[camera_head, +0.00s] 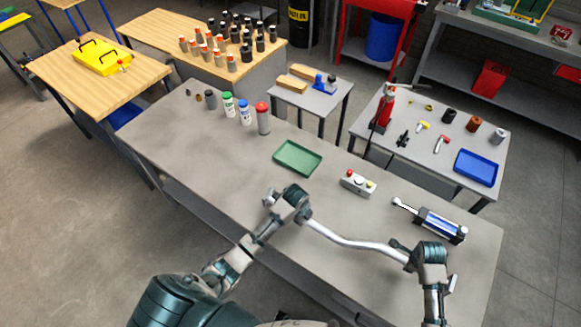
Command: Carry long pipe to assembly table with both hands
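The long pipe (355,243) is silver-white with a gentle bend. It spans between my two grippers over the front part of the large grey table (215,160). My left gripper (305,216) is at the pipe's left end and appears shut on it. My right gripper (404,252) is at the pipe's right end and appears shut around it. The hands partly hide both pipe ends. The pipe's height over the tabletop is hard to judge from this view.
On the grey table are a green tray (298,158), a button box (358,183), a blue cylinder (438,224) and several bottles (245,112). Behind stand a small table (318,100) and a table with tools and a blue tray (476,167). Wooden tables stand at the back left.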

